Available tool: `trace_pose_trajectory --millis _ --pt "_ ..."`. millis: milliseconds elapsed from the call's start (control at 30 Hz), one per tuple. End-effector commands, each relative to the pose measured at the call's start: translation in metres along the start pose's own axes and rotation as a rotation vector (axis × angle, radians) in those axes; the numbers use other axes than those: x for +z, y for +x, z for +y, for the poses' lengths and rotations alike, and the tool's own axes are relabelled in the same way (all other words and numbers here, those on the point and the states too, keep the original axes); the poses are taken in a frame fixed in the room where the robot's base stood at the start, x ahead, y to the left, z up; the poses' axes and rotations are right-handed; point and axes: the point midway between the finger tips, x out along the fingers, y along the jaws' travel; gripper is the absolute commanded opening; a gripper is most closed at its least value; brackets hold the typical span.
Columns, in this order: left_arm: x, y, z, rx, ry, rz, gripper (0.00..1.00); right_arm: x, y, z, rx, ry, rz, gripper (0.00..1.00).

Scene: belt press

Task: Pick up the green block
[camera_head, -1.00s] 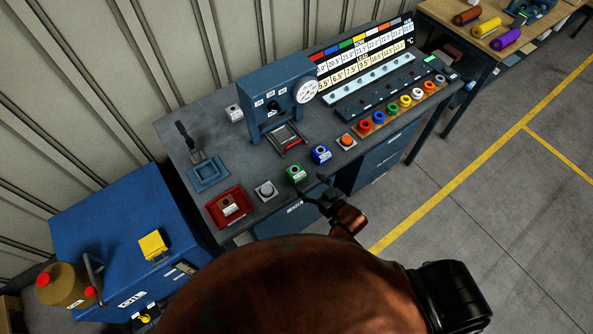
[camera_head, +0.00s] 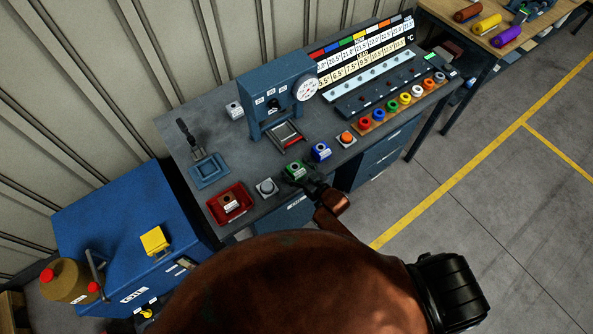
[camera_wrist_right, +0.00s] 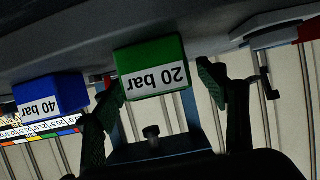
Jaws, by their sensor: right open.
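The green block (camera_head: 294,170) sits near the front edge of the dark bench, between a grey round button and the blue block. In the right wrist view the green block (camera_wrist_right: 152,66) shows a white label reading "20 bar", upside down. My right gripper (camera_head: 301,179) is at the green block from the front. In the wrist view its two dark fingers (camera_wrist_right: 162,85) are apart, one on each side of the block, with a visible gap on the right side. Whether the left finger touches cannot be told. My left gripper is not in view.
The blue block (camera_head: 321,152), labelled "40 bar" in the wrist view, stands close to the right. The grey button (camera_head: 266,187) and a red tray (camera_head: 212,212) with a brown block are to the left. A blue press (camera_head: 277,92) stands behind.

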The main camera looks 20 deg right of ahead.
Motion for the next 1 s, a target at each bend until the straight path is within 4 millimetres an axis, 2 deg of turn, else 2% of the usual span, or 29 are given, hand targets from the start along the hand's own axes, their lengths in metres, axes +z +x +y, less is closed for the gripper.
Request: trace_pose_trajectory --millis 67,1000 --pt "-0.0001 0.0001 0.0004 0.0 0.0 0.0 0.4 0.0 -0.0001 0.0 0.0 0.0 0.0 0.66" --pt "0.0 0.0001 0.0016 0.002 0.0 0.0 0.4 -0.0002 -0.0004 0.0002 0.0 0.0 0.0 0.01"
